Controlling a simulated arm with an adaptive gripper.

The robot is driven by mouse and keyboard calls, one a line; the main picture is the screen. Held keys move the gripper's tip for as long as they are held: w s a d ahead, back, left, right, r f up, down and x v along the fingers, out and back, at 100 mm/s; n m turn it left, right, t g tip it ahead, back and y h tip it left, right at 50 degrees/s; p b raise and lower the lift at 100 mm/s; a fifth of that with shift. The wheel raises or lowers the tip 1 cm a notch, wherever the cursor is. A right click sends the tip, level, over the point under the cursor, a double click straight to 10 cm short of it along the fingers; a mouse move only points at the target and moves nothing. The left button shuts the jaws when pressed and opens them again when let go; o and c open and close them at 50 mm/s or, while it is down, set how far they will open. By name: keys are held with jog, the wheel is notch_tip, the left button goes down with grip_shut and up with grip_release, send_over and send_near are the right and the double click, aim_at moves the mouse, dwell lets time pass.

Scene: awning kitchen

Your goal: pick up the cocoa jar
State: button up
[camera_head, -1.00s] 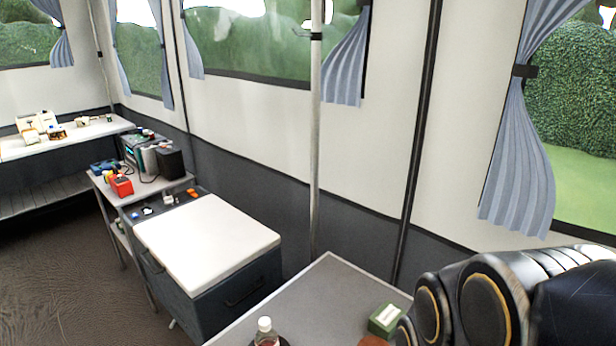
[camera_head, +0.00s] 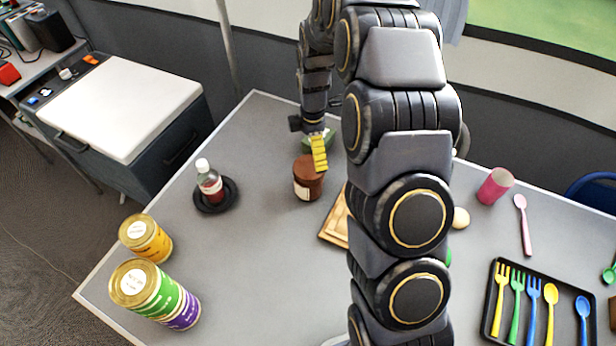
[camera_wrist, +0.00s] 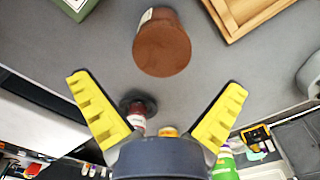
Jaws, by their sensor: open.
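The cocoa jar (camera_head: 308,180) is a brown round jar with a pale label, upright on the grey table. In the wrist view its brown lid (camera_wrist: 162,50) shows at the upper middle, beyond and between the spread fingers. My gripper (camera_head: 319,152) has yellow fingers and is just above and behind the jar in the head view. In the wrist view the gripper (camera_wrist: 160,112) is open, with nothing between its fingers. From the head view I cannot tell whether a finger touches the jar.
A bottle (camera_head: 208,182) stands on a black coaster (camera_head: 228,201) left of the jar. A wooden tray (camera_head: 334,228) lies close to its right, partly behind my arm. A green box (camera_head: 322,140) is behind. Cans (camera_head: 146,238) stand front left. A cutlery tray (camera_head: 492,325) is at right.

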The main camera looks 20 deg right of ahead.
aim_at(309, 167)
jog(key=f, duration=0.5)
jog(key=a+f, duration=0.1)
jog(key=f, duration=0.1)
jog(key=shift+s+f, duration=0.15)
jog(key=shift+f, duration=0.05)
jog(key=c, duration=1)
